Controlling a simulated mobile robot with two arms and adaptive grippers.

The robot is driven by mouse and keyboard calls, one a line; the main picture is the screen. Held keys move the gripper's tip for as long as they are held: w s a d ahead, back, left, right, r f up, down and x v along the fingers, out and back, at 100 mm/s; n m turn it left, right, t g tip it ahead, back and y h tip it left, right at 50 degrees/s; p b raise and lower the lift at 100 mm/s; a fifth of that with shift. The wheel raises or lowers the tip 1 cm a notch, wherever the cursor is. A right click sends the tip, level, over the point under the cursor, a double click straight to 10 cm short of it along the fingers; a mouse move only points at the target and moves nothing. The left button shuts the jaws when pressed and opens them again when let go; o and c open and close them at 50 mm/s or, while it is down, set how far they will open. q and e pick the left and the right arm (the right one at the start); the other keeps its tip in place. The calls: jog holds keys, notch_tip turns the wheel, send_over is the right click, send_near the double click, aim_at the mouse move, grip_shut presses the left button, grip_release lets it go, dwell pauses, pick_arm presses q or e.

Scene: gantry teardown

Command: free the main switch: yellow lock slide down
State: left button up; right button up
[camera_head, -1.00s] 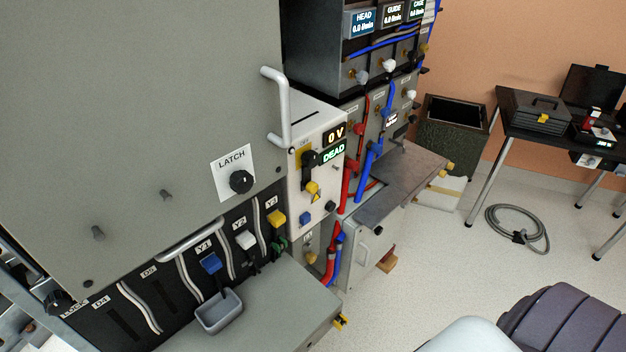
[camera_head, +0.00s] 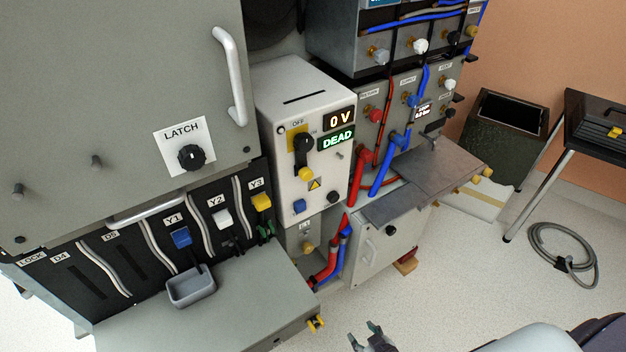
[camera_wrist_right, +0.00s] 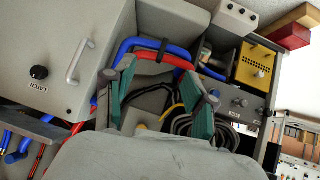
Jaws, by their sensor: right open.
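The main switch is on a white box (camera_head: 275,110) in the middle of the head view. Its black handle (camera_head: 303,143) stands roughly upright in front of a yellow plate, under an OFF label. A yellow knob-like piece (camera_head: 305,174), which looks like the lock slide, sits just below the handle. The displays beside it read 0 V and DEAD. My right gripper (camera_head: 372,338) is at the bottom edge of the head view, low and well apart from the switch. In the right wrist view, its two green-padded fingers (camera_wrist_right: 160,92) are spread and empty. My left gripper is not in view.
A grey panel with a LATCH knob (camera_head: 191,158) and handle is left of the box. Red and blue hoses (camera_head: 384,178) run on its right. A grey shelf (camera_head: 215,305) with a small tray (camera_head: 190,288) juts out below. A coiled cable (camera_head: 562,255) lies on the floor.

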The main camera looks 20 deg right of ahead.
jog(key=w+r+t+y+b, duration=0.15)
jog(key=w+r+t, duration=0.25)
jog(key=w+r, duration=0.5)
jog(key=n+t+y+b, duration=0.3)
jog(key=n+t+y, duration=0.15)
jog(key=t, duration=0.25)
send_near(309, 178)
jog(key=shift+y, duration=0.3)
jog(key=p+x, duration=0.2)
jog(key=x, duration=0.7)
jog(key=shift+d+p, duration=0.1)
jog(key=shift+p, duration=0.2)
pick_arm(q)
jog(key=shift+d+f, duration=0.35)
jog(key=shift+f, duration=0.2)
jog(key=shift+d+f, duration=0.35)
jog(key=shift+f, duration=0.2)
pick_arm(e)
jog(key=shift+w+a+r, duration=0.25)
jog(key=shift+w, duration=0.35)
grip_shut()
